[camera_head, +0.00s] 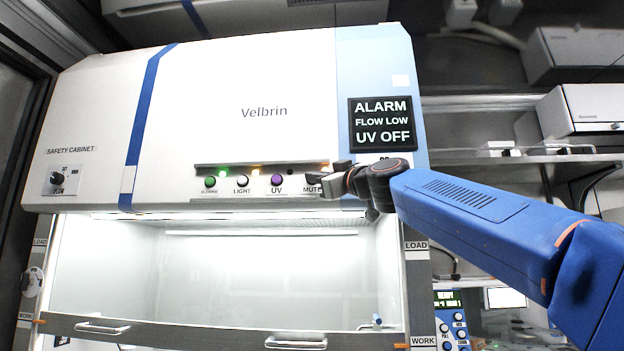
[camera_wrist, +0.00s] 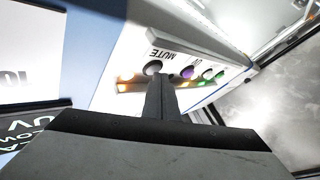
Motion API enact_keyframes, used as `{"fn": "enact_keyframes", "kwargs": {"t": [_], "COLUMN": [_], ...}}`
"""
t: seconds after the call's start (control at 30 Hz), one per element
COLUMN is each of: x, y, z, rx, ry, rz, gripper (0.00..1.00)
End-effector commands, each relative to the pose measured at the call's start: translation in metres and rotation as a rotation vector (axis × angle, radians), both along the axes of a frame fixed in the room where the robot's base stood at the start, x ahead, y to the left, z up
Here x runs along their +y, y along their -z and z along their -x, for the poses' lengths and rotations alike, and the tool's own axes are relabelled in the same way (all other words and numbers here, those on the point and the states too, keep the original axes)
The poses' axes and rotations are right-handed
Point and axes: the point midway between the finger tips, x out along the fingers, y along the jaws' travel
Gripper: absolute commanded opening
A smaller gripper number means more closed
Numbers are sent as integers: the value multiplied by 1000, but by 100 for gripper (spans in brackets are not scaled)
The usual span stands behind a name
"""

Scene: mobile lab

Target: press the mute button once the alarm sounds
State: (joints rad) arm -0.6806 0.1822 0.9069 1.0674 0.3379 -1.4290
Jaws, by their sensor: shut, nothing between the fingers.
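The safety cabinet (camera_head: 240,80) has a row of buttons on its front panel. Its display (camera_head: 382,124) reads "ALARM FLOW LOW UV OFF". My gripper (camera_head: 324,187) is shut and empty at the right end of the row, covering the mute button and part of the "MUTE" label in the head view. In the wrist view the dark round mute button (camera_wrist: 152,67) shows beside its "MUTE" label, just beyond the tips of my gripper (camera_wrist: 160,80). I cannot tell whether the tips touch it.
The purple UV button (camera_head: 277,180), light button (camera_head: 241,181) and green-capped button (camera_head: 210,181) sit left of my gripper. A small lit orange lamp shows above the mute position. The cabinet's sash handle (camera_head: 296,343) is below. A shelf (camera_head: 520,158) stands at right.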

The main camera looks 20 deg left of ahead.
Motion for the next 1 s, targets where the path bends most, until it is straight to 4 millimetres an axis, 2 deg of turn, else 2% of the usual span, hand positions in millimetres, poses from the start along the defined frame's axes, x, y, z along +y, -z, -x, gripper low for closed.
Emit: {"fn": "enact_keyframes", "kwargs": {"t": [0.5,0.87,1.0], "x": [-4,-5,-7], "y": [0,0,-1], "z": [17,19,29], "rx": [1,0,-1], "ry": [-1,0,0], "rz": [0,0,-1], "gripper": [0,0,0]}}
